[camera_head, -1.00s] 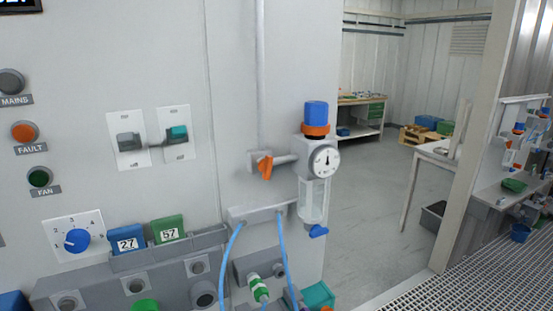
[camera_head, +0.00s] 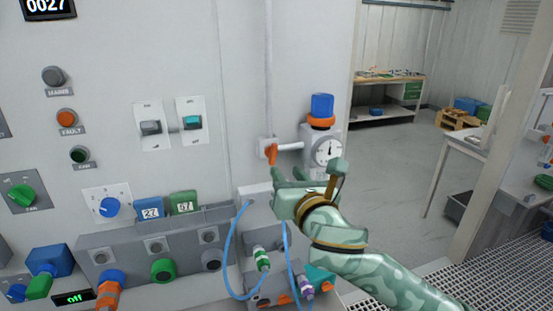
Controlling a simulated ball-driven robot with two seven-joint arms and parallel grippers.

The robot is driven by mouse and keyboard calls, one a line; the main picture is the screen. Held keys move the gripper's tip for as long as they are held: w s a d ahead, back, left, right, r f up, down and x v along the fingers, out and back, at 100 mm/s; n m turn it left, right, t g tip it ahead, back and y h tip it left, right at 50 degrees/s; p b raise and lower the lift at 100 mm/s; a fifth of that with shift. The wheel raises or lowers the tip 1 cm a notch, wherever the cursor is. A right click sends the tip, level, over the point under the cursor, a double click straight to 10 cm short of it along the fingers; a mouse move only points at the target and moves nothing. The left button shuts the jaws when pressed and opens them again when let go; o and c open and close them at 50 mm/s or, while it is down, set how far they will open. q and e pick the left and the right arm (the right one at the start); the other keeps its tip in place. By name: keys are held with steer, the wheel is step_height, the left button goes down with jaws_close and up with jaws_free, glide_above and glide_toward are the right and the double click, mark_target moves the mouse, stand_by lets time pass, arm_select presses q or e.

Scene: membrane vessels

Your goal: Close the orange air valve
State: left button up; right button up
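The orange air valve (camera_head: 271,154) sits on a small grey block on the wall panel, left of the round pressure gauge (camera_head: 327,151). A short horizontal pipe joins them. The orange handle hangs roughly downward, across the pipe. My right gripper (camera_head: 308,173) is just below and to the right of the handle, in front of the regulator's lower part. Its fingers look spread apart, with nothing seen between them. It hides most of the clear bowl under the gauge. I cannot tell whether a fingertip touches the handle. My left gripper is not in view.
A blue knob (camera_head: 322,106) with an orange ring tops the regulator. Blue hoses (camera_head: 232,245) loop below the valve to a connector block. Switches and knobs fill the panel at left. Open floor lies to the right, before a workbench (camera_head: 390,95).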

mark_target(274, 156)
steer(key=x, duration=0.8)
jaws_close()
